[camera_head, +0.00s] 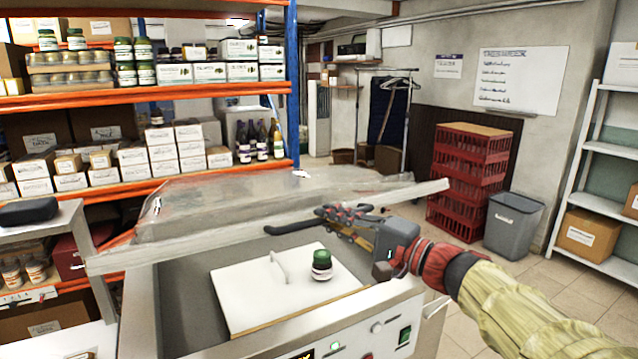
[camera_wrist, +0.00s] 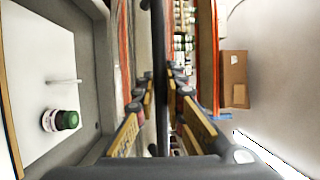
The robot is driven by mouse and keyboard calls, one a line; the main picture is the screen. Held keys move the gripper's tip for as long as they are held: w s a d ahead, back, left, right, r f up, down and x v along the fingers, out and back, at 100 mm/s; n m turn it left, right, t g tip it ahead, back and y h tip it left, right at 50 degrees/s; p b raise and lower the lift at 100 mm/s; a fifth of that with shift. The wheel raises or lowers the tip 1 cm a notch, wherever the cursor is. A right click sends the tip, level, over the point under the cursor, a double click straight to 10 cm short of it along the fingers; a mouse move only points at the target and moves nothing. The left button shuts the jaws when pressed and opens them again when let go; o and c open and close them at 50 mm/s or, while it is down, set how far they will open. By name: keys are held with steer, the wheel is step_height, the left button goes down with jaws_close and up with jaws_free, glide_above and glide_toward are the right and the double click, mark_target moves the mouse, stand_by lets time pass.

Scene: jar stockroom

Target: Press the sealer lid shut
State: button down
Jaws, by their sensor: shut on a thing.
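The sealer (camera_head: 190,310) is a pale machine at the front centre with a dark chamber. Its clear lid (camera_head: 230,200) with a white frame is raised and tilted above the chamber. My gripper (camera_head: 335,218) is shut on the dark lid handle (camera_head: 285,227); in the wrist view the handle (camera_wrist: 158,60) runs between the fingers. A green-capped jar (camera_head: 321,266) stands on a white plate (camera_head: 255,300) inside the chamber, below the gripper. The jar also shows in the wrist view (camera_wrist: 58,120).
A front panel has a green switch (camera_head: 404,336) and knobs. An orange and blue shelf (camera_head: 170,88) with jars and boxes stands behind at left. Red crates (camera_head: 468,180), a grey bin (camera_head: 512,228) and a white shelf (camera_head: 590,150) stand at right, with open floor before them.

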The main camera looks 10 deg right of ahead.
glide_above(325, 327)
steer(key=v, duration=0.3)
step_height(325, 327, down, 12)
steer(key=shift+s+d+f, duration=0.1)
steer(key=shift+s+f, duration=0.1)
steer(key=shift+f, duration=2.4)
steer(key=shift+s+f, duration=0.2)
steer(key=shift+f, duration=2.35)
steer(key=shift+s+d+f, duration=0.1)
steer(key=shift+s+f, duration=0.1)
steer(key=shift+f, duration=2.4)
steer(key=c, duration=2.1)
jaws_free()
steer(key=shift+w+f, duration=0.1)
steer(key=shift+w, duration=0.05)
steer(key=shift+c, duration=0.2)
steer(key=o, duration=0.3)
steer(key=shift+r, duration=0.4)
steer(key=v, duration=1.2)
steer(key=shift+r, duration=0.15)
